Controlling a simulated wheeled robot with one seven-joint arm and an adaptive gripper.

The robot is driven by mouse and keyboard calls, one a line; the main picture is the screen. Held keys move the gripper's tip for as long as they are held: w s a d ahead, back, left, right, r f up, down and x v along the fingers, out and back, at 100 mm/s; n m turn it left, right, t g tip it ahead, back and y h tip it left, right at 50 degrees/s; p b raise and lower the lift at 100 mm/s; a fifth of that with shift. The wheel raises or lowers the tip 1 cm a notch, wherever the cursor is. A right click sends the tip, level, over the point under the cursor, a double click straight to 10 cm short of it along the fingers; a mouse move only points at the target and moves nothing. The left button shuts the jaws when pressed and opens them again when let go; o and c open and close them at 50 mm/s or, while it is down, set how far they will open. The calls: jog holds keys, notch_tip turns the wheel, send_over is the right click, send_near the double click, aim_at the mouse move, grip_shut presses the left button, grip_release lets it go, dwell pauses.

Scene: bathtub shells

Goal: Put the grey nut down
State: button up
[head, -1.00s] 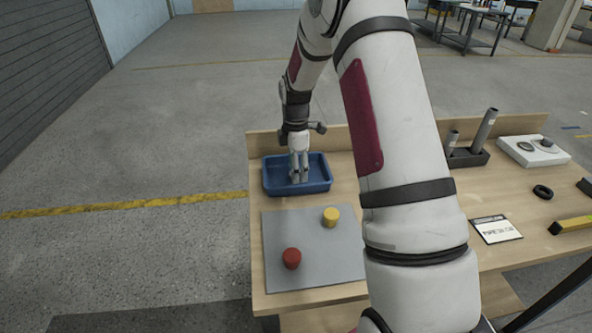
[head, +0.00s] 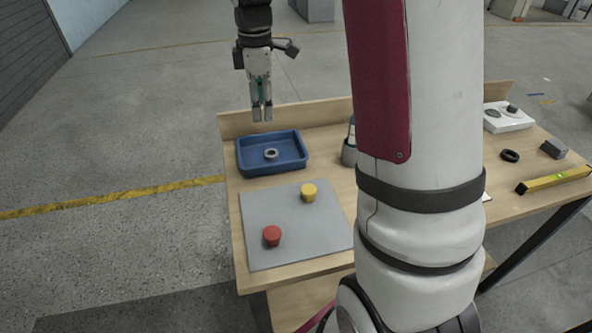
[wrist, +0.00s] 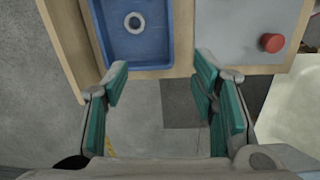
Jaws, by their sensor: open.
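The grey nut (head: 270,153) lies flat on the floor of the blue tray (head: 254,171), near its middle. In the wrist view the grey nut (wrist: 134,21) shows as a small ring in the blue tray (wrist: 140,66), ahead of my fingers. My gripper (head: 263,115) is raised well above the tray, toward its back edge, and is clear of the nut. In the wrist view my gripper (wrist: 158,85) has its teal-padded fingers spread wide with nothing between them.
A grey mat (head: 290,235) in front of the tray carries a red knob-like piece (head: 272,236) and a yellow one (head: 309,193). A black ring (head: 510,156), a white box (head: 508,118) and a yellow level (head: 553,180) lie at right. My arm hides the table's middle.

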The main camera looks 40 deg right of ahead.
jog(key=s+a+r+m+t, duration=0.1)
jog(key=s+a+r+m, duration=0.25)
jog(key=s, duration=0.45)
jog(key=s+a+r+m+t, duration=0.1)
jog(key=s+a+r+m, duration=0.2)
jog(key=s+a+r, duration=0.35)
jog(key=s+a+f+m, duration=0.1)
jog(key=s+f+m, duration=0.1)
jog(key=s, duration=0.6)
jog(key=s+a+f+m, duration=0.1)
jog(key=s+m, duration=0.3)
jog(key=s, duration=0.4)
jog(key=shift+f+t, duration=0.4)
jog(key=shift+f, duration=0.3)
jog(key=shift+s, duration=0.1)
jog(key=shift+t, duration=0.5)
notch_tip(320, 180, up, 5)
jog(key=p, duration=0.4)
jog(key=shift+r, duration=0.15)
